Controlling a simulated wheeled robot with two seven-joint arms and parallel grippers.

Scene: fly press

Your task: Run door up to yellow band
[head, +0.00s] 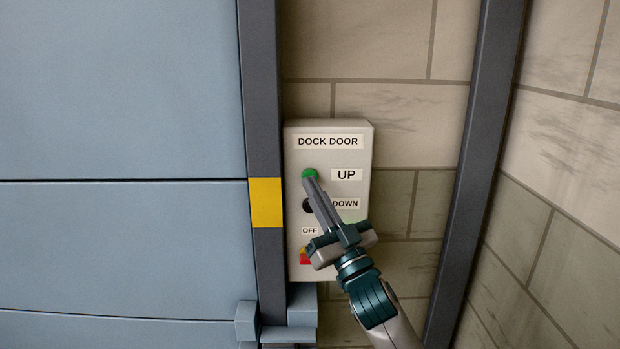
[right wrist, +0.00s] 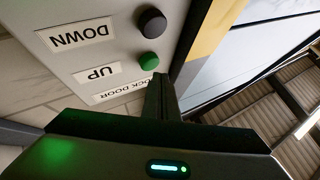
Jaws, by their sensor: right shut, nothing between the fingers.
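The light-blue panelled door (head: 120,90) fills the left of the head view, with a seam level with the top of the yellow band (head: 266,203) on the dark upright rail. The pale control box (head: 328,130) carries a green UP button (head: 309,173), a black DOWN button (head: 307,205) and a red-and-yellow OFF control (head: 305,257), partly hidden by my gripper. My right gripper (head: 312,181) is shut and empty, its tips at the green button. In the right wrist view the green button (right wrist: 149,61) shows just beyond the tips; contact is unclear. My left gripper is out of view.
A grey-blue bracket (head: 302,304) sits at the rail's foot below the box. A dark post (head: 475,170) stands right of the box against the stone-block wall (head: 385,40). The wall space between box and post is clear.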

